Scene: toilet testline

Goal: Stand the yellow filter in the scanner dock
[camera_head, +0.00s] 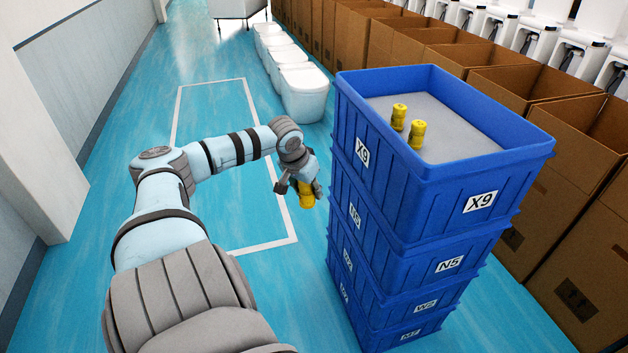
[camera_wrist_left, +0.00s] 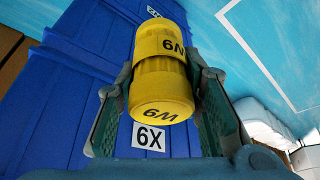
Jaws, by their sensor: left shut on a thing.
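A yellow filter (camera_head: 306,194) is in my left gripper (camera_head: 303,188), beside the left wall of the blue crate stack and below its top rim. Two more yellow filters, one farther back (camera_head: 399,116) and one nearer (camera_head: 416,134), stand upright in the top blue crate (camera_head: 380,205). The scanner dock is not in view. My right gripper is not in view.
Blue crates (camera_head: 400,290) are stacked under the top one. Open cardboard boxes (camera_head: 575,210) line the right side. White toilets (camera_head: 303,95) stand behind the stack. A white outline (camera_head: 245,100) marks clear blue floor at the left; a wall (camera_head: 70,80) runs beyond it.

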